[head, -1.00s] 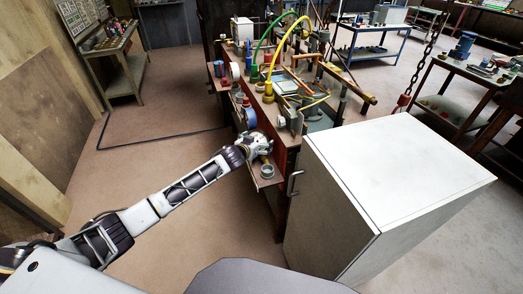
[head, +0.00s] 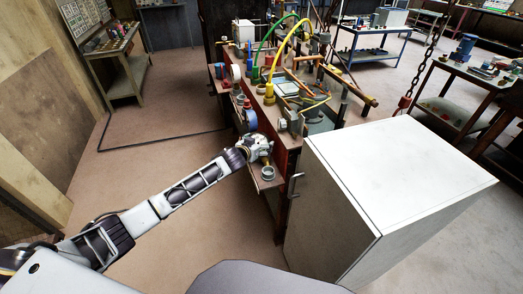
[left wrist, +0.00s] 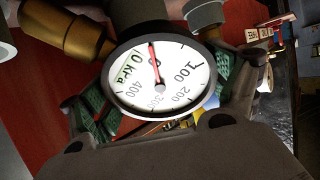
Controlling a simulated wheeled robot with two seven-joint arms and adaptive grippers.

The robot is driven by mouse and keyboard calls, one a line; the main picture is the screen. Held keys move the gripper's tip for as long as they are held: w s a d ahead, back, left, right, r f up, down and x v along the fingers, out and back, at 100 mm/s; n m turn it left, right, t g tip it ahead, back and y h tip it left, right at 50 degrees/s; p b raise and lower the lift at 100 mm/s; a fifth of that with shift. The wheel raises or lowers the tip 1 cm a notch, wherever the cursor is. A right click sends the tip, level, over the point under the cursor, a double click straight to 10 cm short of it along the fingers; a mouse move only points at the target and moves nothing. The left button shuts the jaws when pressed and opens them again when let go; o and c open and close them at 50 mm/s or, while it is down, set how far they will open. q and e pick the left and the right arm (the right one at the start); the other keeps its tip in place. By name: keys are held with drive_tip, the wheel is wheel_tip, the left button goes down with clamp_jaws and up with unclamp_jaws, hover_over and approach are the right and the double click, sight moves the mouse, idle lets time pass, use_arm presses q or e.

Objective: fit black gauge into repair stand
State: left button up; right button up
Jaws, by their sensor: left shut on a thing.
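The black gauge (left wrist: 160,76) has a black rim, a white dial marked in kPa and a red needle. It fills the middle of the left wrist view. My left gripper (head: 262,144) is shut on it, with green-padded fingers on both sides of the rim. In the head view the gripper is at the front end of the brown workbench, and I cannot make out the gauge there. A dark cylindrical part (left wrist: 138,14) meets the gauge's top edge in the wrist view; I cannot tell whether it belongs to the gauge or the repair stand. My right gripper is out of view.
A brass fitting (left wrist: 68,30) is close to the gauge's upper left in the wrist view. The bench holds yellow (head: 290,50) and green (head: 272,40) hoses. A grey ring (head: 268,173) lies just below my gripper. A white cabinet (head: 400,170) stands close on the right.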

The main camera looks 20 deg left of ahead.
use_arm(q)
drive_tip(key=shift+r, duration=0.95)
wheel_tip(320, 180, up, 7)
drive_tip(key=shift+r+p, duration=0.1)
drive_tip(key=shift+p, duration=0.3)
wheel_tip(320, 180, up, 9)
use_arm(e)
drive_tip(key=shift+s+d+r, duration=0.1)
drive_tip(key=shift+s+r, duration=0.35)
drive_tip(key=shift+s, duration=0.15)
